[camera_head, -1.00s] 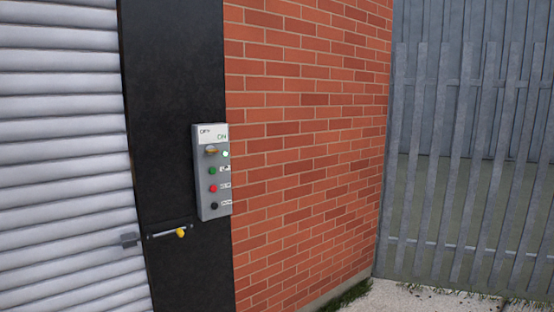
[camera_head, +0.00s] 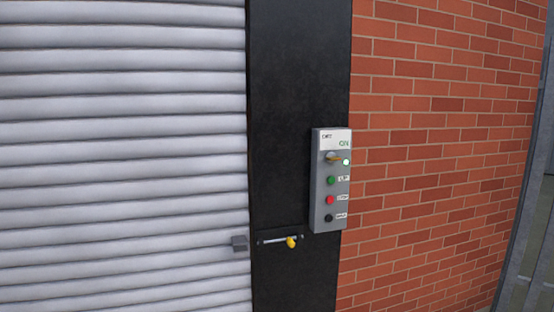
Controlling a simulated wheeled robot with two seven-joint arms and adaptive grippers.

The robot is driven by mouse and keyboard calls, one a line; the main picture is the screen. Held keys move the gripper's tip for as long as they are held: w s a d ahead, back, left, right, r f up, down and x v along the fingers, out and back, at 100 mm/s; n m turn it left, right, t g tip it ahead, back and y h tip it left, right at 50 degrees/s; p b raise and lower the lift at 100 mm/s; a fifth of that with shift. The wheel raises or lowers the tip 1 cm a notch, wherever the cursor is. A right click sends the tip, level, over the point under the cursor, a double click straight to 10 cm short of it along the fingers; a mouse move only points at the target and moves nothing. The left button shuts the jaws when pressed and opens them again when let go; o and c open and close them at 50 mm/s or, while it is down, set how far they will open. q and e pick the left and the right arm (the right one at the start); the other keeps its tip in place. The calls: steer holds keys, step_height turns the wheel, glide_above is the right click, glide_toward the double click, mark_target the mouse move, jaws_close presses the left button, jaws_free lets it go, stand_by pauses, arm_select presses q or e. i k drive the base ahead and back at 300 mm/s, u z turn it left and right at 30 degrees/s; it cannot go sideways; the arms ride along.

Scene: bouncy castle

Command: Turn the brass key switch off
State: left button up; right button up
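The brass key switch (camera_head: 333,158) sits near the top of a grey control box (camera_head: 319,205) on a black post. Its brass handle lies roughly level and points right, toward a lit white-green lamp (camera_head: 346,162). A white label above it (camera_head: 335,140) reads OFF at the left and ON in green at the right. Below are a green button (camera_head: 331,180), a red button (camera_head: 329,199) and a black button (camera_head: 328,218), each with a small label. Neither of my grippers shows in the view.
A closed grey roller shutter (camera_head: 120,150) fills the left. A bolt with a yellow knob (camera_head: 291,242) is on the black post (camera_head: 295,90) below and left of the box. A red brick wall (camera_head: 430,130) runs to the right, with a grey metal fence (camera_head: 535,250) at the right edge.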

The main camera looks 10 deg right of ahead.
mark_target(330, 157)
steer(key=u, duration=0.1)
steer(key=i, duration=1.4)
steer(key=z, duration=0.7)
